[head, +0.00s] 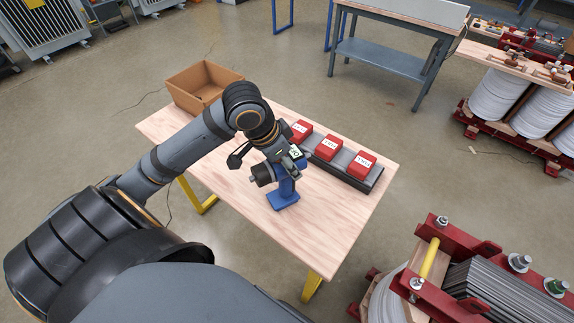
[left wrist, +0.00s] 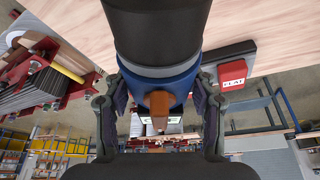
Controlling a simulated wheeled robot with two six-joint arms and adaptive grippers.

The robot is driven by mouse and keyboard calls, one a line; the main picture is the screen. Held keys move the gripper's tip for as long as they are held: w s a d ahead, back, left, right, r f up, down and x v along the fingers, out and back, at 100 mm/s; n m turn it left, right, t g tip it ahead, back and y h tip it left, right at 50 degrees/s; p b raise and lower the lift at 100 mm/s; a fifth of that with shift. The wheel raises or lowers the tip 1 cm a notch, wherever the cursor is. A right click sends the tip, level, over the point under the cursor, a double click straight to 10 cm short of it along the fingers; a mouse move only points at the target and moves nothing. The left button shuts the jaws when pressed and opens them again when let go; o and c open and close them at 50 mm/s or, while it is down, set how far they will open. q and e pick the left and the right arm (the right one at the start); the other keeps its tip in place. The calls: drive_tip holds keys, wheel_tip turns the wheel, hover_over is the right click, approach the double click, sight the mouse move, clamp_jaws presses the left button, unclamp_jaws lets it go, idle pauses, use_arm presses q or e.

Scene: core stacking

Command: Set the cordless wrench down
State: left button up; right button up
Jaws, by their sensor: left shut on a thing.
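The cordless wrench (head: 284,197) is blue with a dark nose pointing left in the head view. It is upright over the wooden table (head: 325,220), with its blue foot downward. I cannot tell whether the foot touches the tabletop. My left gripper (head: 290,163) is shut on the wrench's upper part and partly hides it. In the left wrist view the wrench (left wrist: 158,75) shows its black and blue body between the two fingers of my left gripper (left wrist: 158,118). My right gripper is not in view.
Three red boxes (head: 328,148) stand on a dark rail (head: 374,181) along the table's far right side. An open cardboard box (head: 190,82) sits at the far left corner. The table's front right is bare. Red-framed equipment (head: 440,262) stands beyond the right edge.

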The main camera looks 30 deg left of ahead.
use_arm(q)
drive_tip(key=shift+a+f, duration=0.15)
clamp_jaws()
drive_tip(key=shift+s, duration=0.15)
drive_tip(key=shift+s+r, duration=0.15)
drive_tip(key=shift+r, duration=0.1)
drive_tip(key=o, duration=1.4)
unclamp_jaws()
drive_tip(key=shift+f, duration=0.25)
drive_tip(key=shift+o, duration=1.1)
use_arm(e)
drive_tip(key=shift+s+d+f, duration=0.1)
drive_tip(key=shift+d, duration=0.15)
